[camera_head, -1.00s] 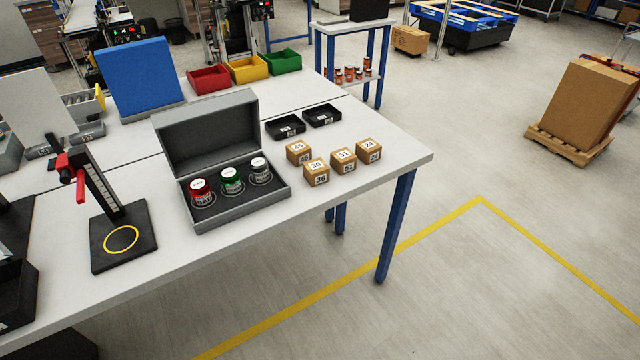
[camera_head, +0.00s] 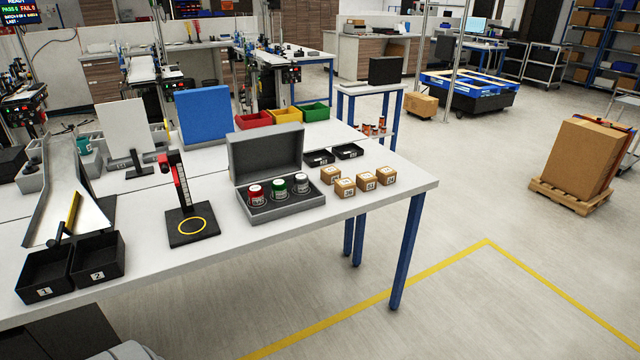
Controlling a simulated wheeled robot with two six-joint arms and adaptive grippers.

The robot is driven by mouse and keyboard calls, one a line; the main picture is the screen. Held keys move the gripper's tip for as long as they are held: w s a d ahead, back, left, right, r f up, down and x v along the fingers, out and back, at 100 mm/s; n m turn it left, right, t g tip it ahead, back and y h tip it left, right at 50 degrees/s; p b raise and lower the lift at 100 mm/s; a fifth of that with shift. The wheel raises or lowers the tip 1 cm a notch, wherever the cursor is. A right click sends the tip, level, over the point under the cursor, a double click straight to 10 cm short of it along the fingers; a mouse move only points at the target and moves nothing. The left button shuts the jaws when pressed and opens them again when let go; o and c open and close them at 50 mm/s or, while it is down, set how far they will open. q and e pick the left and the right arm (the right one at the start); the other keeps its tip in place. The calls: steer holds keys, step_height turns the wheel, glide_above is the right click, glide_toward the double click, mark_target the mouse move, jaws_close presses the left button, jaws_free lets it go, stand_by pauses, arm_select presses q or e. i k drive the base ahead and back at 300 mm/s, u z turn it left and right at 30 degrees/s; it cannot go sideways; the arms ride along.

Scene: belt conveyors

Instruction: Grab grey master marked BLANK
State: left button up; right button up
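The grey master (camera_head: 301,184) is a small grey-and-white cylinder. It stands upright in the open grey case (camera_head: 285,212) on the white table, rightmost of three. A green master (camera_head: 279,187) stands in the middle and a red master (camera_head: 255,194) at the left. The lettering on their sides is too small to read. The case lid is raised at the back. Neither of my grippers is in view.
Several numbered cardboard boxes (camera_head: 345,187) stand right of the case, with two black trays (camera_head: 319,158) behind them. Left is a black stand (camera_head: 190,228) with a yellow ring. Two black bins (camera_head: 98,262) and a chute are farther left. The table's front strip is clear.

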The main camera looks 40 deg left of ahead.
mark_target(301, 182)
steer(key=z, duration=0.25)
steer(key=i, duration=2.55)
steer(key=u, duration=1.65)
steer(key=i, duration=0.85)
steer(key=u, duration=0.85)
